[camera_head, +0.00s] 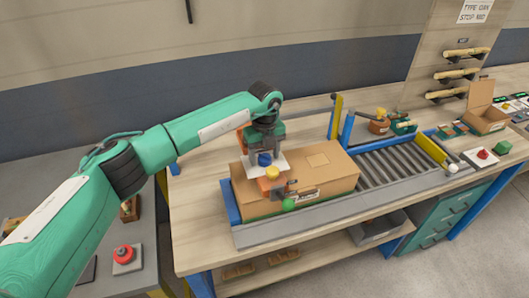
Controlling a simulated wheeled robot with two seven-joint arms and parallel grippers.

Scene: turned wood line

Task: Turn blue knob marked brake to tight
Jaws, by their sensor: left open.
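A blue round part (264,159), which looks like the blue knob, shows against a white plate (282,163) at the left end of the cardboard box (330,180). A yellow round part (272,173) is just in front of it. Any brake or tight marking is too small to read, so I cannot tell the knob's setting. My left gripper (265,148) reaches down right above and behind the blue part. It is open. Its fingertips are hard to make out, and I cannot tell whether they touch the knob. My right gripper is out of view.
The box lies on the roller conveyor (385,167). A green ball-shaped part (288,204) stands at its front. A yellow post (336,117) rises behind the box. A red button (124,254) sits on the left bench. The wooden tabletop (200,215) is bare left of the conveyor.

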